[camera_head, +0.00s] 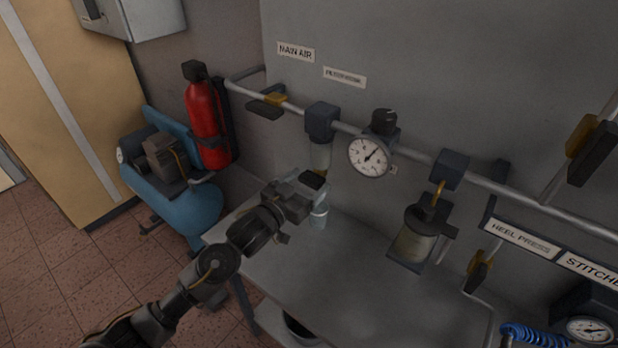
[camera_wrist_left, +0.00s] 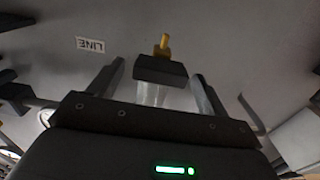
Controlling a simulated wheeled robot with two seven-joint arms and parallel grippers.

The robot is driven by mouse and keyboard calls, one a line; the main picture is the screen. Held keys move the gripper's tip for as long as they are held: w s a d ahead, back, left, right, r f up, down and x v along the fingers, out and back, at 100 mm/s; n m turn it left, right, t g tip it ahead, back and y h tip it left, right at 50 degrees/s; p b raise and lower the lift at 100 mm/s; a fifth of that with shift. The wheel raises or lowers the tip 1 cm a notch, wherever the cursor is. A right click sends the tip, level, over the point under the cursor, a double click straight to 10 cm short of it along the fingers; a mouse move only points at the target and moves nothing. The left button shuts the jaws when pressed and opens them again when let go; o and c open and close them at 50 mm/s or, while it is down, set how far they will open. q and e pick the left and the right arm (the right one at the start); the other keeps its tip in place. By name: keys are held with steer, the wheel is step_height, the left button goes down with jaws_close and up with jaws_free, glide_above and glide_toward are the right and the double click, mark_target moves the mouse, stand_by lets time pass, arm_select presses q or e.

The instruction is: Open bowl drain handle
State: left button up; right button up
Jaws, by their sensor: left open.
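The filter's clear bowl (camera_head: 320,155) hangs under a dark blue-grey head (camera_head: 321,120) on the wall pipe. A small dark handle (camera_head: 313,179) with a hint of brass shows just below the bowl. My left gripper (camera_head: 318,193) is right at this handle, under the bowl, and partly hides it. In the left wrist view a dark block (camera_wrist_left: 160,70) with a yellow stub (camera_wrist_left: 164,42) lies ahead between the tips of my open left gripper (camera_wrist_left: 158,82). A clear part shows behind the jaws. I cannot tell whether the fingers touch the block. My right gripper is out of view.
A clear cup (camera_head: 319,217) stands on the grey bench (camera_head: 350,270) just below the gripper. A red cylinder (camera_head: 207,122) and a blue compressor (camera_head: 185,205) stand to the left.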

arm_select(q)
steer(key=shift+w+d, duration=0.35)
steer(key=shift+w, duration=0.05)
steer(key=c, duration=1)
steer(key=n+p, duration=0.2)
steer(key=shift+r+p, duration=0.3)
steer(key=shift+f+n+p, duration=0.1)
steer(key=shift+n+p, duration=0.3)
steer(key=shift+n, duration=0.3)
steer(key=shift+a+f+n, duration=0.1)
steer(key=shift+f+n, duration=0.1)
steer(key=shift+n, duration=0.3)
steer(key=o, duration=1)
